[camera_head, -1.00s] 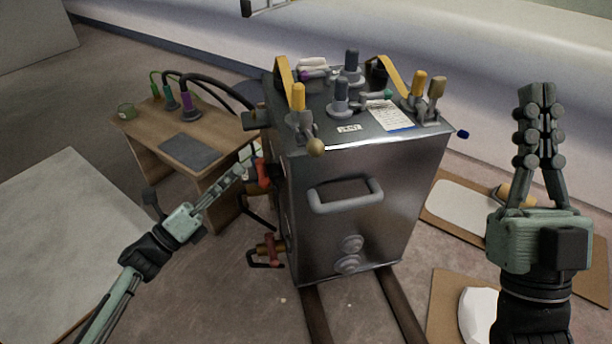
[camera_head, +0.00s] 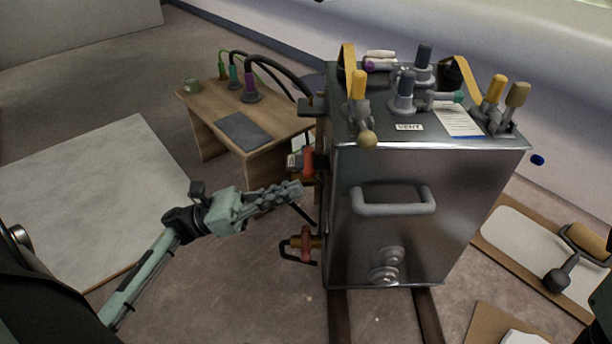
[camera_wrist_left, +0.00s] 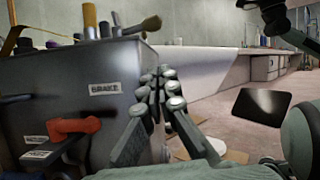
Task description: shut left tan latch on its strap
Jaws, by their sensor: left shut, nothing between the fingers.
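The left tan latch (camera_head: 367,139) is at the front left of the metal tank's top. Its tan knob leans out over the front edge, below the left yellow strap (camera_head: 348,59). An upright yellow-handled latch (camera_head: 358,84) stands beside it. A tan-ended handle (camera_wrist_left: 148,24) tilts over the tank's edge in the left wrist view. My left gripper (camera_head: 297,189) is shut and empty, left of the tank and well below its top. Its fingers also show together in the left wrist view (camera_wrist_left: 167,78). My right gripper is out of view.
The metal tank (camera_head: 430,245) has a front handle (camera_head: 393,207) and red-handled valves (camera_head: 305,243) on its left side, close to my left gripper. A wooden bench (camera_head: 212,110) with cables stands behind left. Several fittings and a right yellow strap (camera_head: 466,73) crowd the top.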

